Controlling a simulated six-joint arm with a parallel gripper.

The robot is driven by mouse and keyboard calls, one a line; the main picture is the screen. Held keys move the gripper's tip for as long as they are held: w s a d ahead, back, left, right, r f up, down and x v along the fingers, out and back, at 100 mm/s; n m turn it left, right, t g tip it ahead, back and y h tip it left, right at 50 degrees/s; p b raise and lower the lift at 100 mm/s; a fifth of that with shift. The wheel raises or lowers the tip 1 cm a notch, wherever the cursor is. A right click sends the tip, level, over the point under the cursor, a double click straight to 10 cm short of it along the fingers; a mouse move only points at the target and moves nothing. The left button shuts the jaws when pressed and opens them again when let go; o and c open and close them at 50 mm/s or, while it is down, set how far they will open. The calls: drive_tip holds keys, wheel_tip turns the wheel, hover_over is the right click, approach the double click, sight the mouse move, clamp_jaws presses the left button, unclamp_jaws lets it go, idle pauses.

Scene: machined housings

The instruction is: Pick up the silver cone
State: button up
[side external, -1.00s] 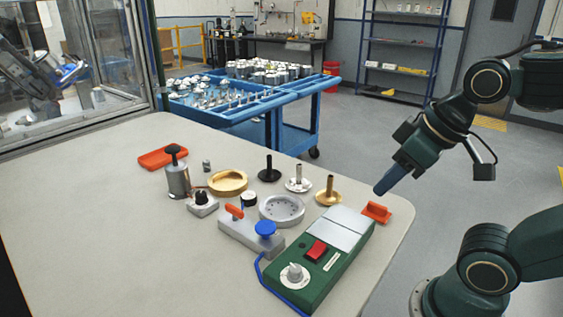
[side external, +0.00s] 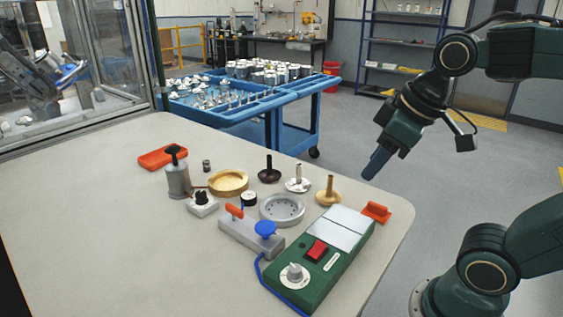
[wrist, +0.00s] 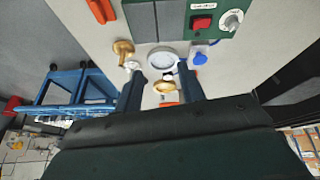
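The silver cone (side external: 298,185), a flared silver base with a thin post, stands upright on the table between a black one (side external: 269,175) and a gold one (side external: 328,196) of like shape. In the wrist view the silver cone (wrist: 131,66) is by the tip of the left finger, which partly hides it. My gripper (side external: 370,174) is in the air to the right of the cones, above and apart from them. In the wrist view its two fingers (wrist: 159,68) are spread with nothing held between them.
A grey round dish (side external: 282,209), a gold ring (side external: 228,182) and a green control box (side external: 318,262) are close to the cones. An orange piece (side external: 376,212) lies near the right edge. A blue cart (side external: 285,105) stands behind.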

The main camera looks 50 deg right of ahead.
drive_tip(key=w+d+r+n+g, duration=0.1)
drive_tip(key=w+d+r+n, duration=0.15)
drive_tip(key=w, duration=0.45)
drive_tip(key=n+g, duration=0.4)
drive_tip(key=n, duration=0.6)
hover_over(299, 164)
wheel_tip(299, 164, down, 6)
drive_tip(key=shift+a, duration=0.15)
drive_tip(key=shift+f, duration=4.25)
drive_tip(key=shift+f, duration=2.55)
